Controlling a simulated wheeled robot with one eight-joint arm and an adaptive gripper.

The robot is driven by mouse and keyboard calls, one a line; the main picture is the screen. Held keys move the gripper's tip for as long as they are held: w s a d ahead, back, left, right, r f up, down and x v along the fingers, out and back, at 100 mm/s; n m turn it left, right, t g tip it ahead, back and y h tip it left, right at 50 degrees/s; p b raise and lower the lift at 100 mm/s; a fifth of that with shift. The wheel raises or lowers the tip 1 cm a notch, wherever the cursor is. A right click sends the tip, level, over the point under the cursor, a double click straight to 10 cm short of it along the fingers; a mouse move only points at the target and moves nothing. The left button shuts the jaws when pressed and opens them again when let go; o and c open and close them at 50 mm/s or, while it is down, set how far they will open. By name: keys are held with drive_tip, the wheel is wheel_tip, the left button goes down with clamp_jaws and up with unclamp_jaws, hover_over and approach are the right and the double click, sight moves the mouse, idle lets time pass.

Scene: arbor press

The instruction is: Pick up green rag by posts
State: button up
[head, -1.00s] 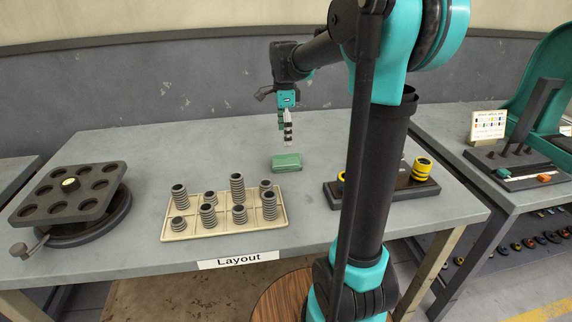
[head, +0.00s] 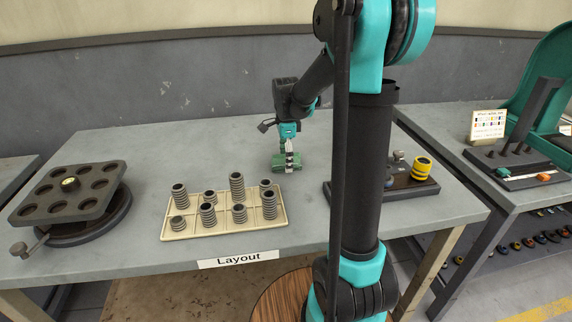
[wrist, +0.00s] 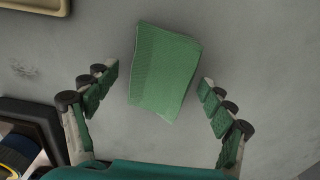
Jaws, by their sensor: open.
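The green rag (head: 277,166) is a small folded block lying on the grey table, behind the beige tray and left of the dark post board. In the wrist view the rag (wrist: 164,70) lies slightly turned between the fingers. My gripper (head: 290,165) points down at the rag in the head view and hides part of it. In the wrist view my gripper (wrist: 160,88) is open, with one finger on each side of the rag and a gap showing on both sides. I cannot tell its exact height above the table.
The beige tray (head: 180,235) with several grey ribbed cylinders stands in front. The dark board (head: 405,190) with posts and yellow rings is to the right, partly behind my arm. A round fixture (head: 70,195) stands at the left. The table behind the rag is clear.

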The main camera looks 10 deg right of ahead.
drive_tip(key=shift+c, duration=0.6)
drive_tip(key=c, duration=1.2)
drive_tip(key=shift+r, duration=0.1)
wheel_tip(320, 180, up, 20)
drive_tip(key=o, duration=0.7)
drive_tip(key=c, duration=0.5)
drive_tip(key=shift+s, duration=0.1)
